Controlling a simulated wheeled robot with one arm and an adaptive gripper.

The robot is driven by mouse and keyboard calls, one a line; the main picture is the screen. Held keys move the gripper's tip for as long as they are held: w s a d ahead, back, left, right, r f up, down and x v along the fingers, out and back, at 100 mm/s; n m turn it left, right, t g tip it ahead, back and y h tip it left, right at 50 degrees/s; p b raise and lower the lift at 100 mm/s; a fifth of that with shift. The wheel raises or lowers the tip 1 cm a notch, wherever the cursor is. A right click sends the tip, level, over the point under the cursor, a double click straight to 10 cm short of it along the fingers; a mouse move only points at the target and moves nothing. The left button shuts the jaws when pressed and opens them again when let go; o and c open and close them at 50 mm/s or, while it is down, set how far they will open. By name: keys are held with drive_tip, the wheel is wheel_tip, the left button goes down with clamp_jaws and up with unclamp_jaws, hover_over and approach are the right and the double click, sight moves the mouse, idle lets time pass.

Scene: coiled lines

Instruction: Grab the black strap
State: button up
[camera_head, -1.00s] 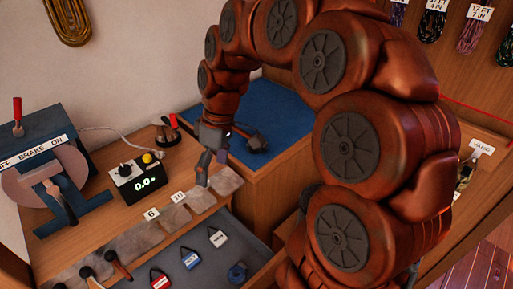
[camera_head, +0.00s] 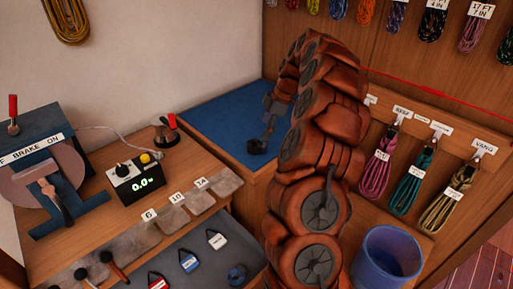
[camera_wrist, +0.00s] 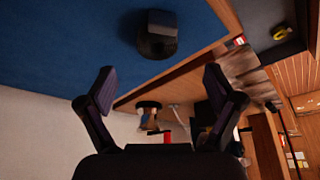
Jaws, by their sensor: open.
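A small black rolled thing, which I take for the black strap (camera_head: 257,147), lies on the blue mat (camera_head: 210,115) close to the mat's front edge. In the wrist view the black strap (camera_wrist: 156,42) is a dark round roll with a squarish block on it, centred beyond my fingertips. My gripper (camera_head: 268,128) is just above and behind it in the head view. In the wrist view my gripper (camera_wrist: 158,80) has its two fingers wide apart with nothing between them. The strap is apart from the fingers.
A wooden bench with a brake wheel (camera_head: 45,180), a display box (camera_head: 137,180) and a red-handled device (camera_head: 165,130) is at left. An open drawer (camera_head: 200,245) holds tagged items. Coiled lines (camera_head: 412,185) hang at right above a blue bucket (camera_head: 388,258).

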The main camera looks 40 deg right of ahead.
sight(256, 144)
drive_tip(key=shift+w+p+x, duration=0.1)
drive_tip(key=shift+p+x, duration=0.65)
drive_tip(key=shift+x, duration=1.15)
drive_tip(key=shift+w+p+x, duration=0.15)
drive_tip(key=shift+p+x, duration=0.55)
drive_tip(key=shift+x, duration=1.25)
drive_tip(key=shift+d, duration=0.15)
drive_tip(key=c, duration=1.3)
drive_tip(key=shift+o, duration=0.2)
drive_tip(key=shift+r, duration=0.1)
